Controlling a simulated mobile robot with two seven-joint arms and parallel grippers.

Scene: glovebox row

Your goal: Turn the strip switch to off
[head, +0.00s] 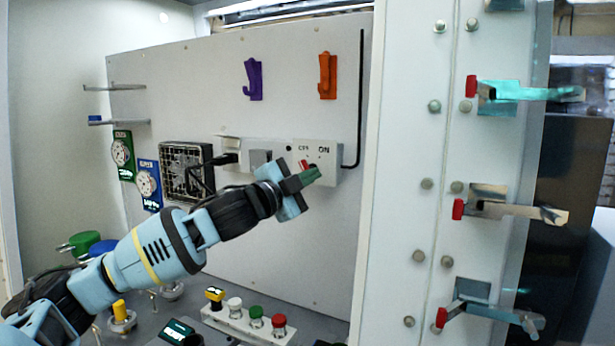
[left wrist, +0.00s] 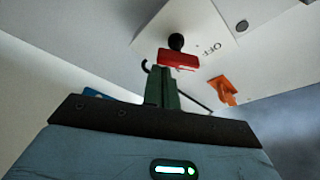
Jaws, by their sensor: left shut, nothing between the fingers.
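The strip switch has a small red lever (head: 304,165) on a white strip (head: 331,174) fixed to the grey back panel. The strip carries the words OFF and ON, with ON at the right. The lever sits below the labels, partly hidden by my left gripper (head: 312,176), so its setting is hard to read. My left gripper is shut and empty, its green fingertips right by the lever. In the left wrist view the red lever (left wrist: 178,59) on its black stem is just beyond the fingertips (left wrist: 163,72). I cannot tell whether they touch. My right gripper is not in view.
A grey block, a black plug and a fan (head: 185,172) are left of the strip. A purple hook (head: 252,80) and an orange hook (head: 327,76) are above. A black hooked rod (head: 360,100) hangs to the right. Coloured buttons (head: 256,318) stand below.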

